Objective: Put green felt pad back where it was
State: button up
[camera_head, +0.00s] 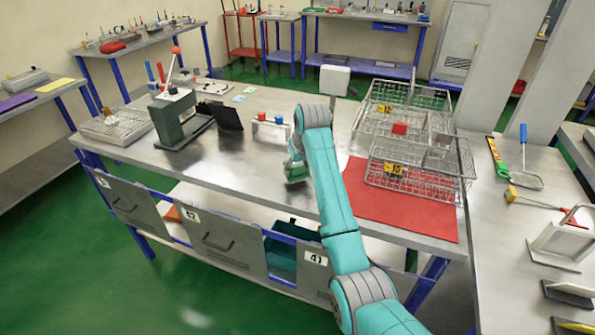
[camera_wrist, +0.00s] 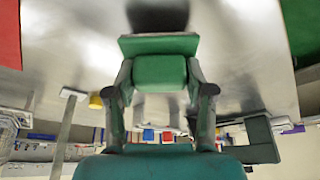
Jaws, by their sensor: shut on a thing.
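The green felt pad (camera_wrist: 158,46) shows in the wrist view as a green block with a wider, flat green part at its far end. My gripper (camera_wrist: 160,72) is shut on the block, with one finger on each side. In the head view the pad (camera_head: 297,180) shows just above or at the steel table's front half, left of my arm. My arm partly hides the gripper there. I cannot tell whether the pad touches the table. A dark shadow or reflection lies beyond it in the wrist view.
The steel table (camera_head: 255,165) is bare around the pad. A green press (camera_head: 180,120) stands to the left, and a small rack with red and blue blocks (camera_head: 270,121) behind.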

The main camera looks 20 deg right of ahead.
jog(key=shift+f, duration=0.75)
jog(key=o, duration=1.1)
jog(key=shift+f, duration=0.1)
jog(key=v, duration=1.2)
jog(key=shift+d, duration=0.1)
